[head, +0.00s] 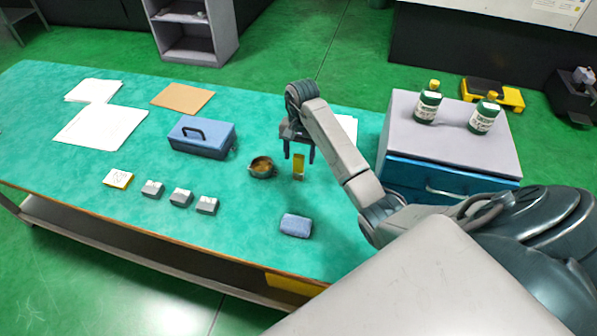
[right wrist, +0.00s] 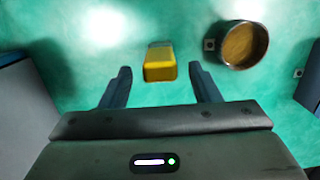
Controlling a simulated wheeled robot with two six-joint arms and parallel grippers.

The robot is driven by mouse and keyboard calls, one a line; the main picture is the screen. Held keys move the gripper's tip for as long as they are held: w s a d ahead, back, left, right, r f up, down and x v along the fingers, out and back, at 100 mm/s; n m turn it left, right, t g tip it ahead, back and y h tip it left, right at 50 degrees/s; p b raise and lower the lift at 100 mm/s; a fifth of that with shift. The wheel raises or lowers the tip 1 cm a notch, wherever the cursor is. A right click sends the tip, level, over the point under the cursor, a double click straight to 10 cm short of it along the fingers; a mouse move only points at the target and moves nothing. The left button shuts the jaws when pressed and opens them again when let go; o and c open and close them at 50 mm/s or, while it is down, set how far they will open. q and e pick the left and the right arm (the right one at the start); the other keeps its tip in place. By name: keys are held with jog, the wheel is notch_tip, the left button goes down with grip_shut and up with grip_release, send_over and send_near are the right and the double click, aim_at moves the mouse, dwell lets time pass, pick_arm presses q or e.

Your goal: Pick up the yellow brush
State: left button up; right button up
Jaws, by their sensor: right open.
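The yellow brush (head: 299,166) is on the green table, right of the middle in the head view. It also shows in the right wrist view (right wrist: 159,64), as a yellow block with a grey far end. My right gripper (head: 299,156) is open and empty above the brush. In the right wrist view its two fingers (right wrist: 159,78) lie to either side of the brush's line, with the brush just beyond and between the tips. I see no contact. My left gripper is not in view.
A round cup with brown contents (head: 262,167) stands just left of the brush. A blue sponge-like block (head: 296,225) lies nearer the front edge. A blue toolbox (head: 202,136) is further left. A blue drawer cabinet (head: 447,180) with two bottles on top stands on the right.

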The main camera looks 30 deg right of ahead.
aim_at(298, 172)
jog(key=shift+s+a+f+b, duration=0.1)
jog(key=shift+a+f+b, duration=0.05)
jog(key=shift+f+b, duration=0.4)
jog(key=shift+s+a+f+p, duration=0.2)
jog(key=shift+f+p, duration=0.05)
jog(key=shift+p, duration=0.45)
notch_tip(298, 172, down, 2)
jog(key=shift+a+f+p, duration=0.1)
jog(key=shift+f+p, duration=0.05)
jog(key=shift+p, duration=0.25)
jog(key=shift+f, duration=0.3)
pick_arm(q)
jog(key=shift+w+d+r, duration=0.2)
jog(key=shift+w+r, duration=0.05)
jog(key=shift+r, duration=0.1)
pick_arm(e)
jog(key=c, duration=1.1)
